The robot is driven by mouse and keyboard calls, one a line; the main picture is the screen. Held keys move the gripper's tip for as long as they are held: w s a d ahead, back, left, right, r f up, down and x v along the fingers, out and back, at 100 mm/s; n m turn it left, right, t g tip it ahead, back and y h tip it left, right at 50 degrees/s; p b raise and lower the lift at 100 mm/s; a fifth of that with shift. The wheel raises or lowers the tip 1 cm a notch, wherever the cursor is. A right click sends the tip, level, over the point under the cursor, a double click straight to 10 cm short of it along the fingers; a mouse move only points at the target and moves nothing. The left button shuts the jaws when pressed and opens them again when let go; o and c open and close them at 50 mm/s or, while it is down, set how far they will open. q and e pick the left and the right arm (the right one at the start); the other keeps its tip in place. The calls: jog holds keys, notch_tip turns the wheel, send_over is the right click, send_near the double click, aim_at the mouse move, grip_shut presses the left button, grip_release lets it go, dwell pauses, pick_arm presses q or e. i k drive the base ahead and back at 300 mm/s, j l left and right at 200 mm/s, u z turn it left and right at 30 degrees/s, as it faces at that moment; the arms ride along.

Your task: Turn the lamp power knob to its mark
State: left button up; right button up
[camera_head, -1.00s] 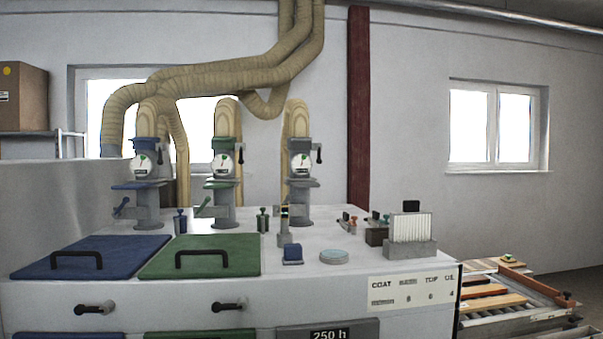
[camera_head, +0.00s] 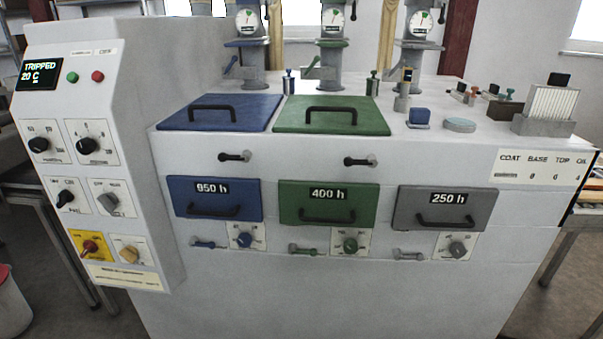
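The control panel (camera_head: 131,236) stands at the left, with several knobs on white plates. Its upper row has a left black knob (camera_head: 39,145) and a right black knob (camera_head: 87,144), each with a printed scale around it. Below are a black selector (camera_head: 66,197) and a grey selector (camera_head: 108,202). At the bottom are a red switch on a yellow plate (camera_head: 90,246) and a tan knob (camera_head: 129,254). The labels are too small to tell which is the lamp power knob or where its mark lies. Neither gripper is in view.
A display (camera_head: 39,74) reads "TRIPPED 20 C", beside a green button (camera_head: 72,77) and a red button (camera_head: 97,76). The white machine (camera_head: 330,270) fills the middle, with blue, green and grey drawers and protruding handles. A bin (camera_head: 12,305) stands on the floor at lower left.

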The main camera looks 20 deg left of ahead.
aim_at(36, 145)
jog(key=j, duration=0.65)
jog(key=k+j+z, duration=0.1)
jog(key=j, duration=1.15)
jog(key=u, duration=1.35)
jog(key=k+j, duration=0.05)
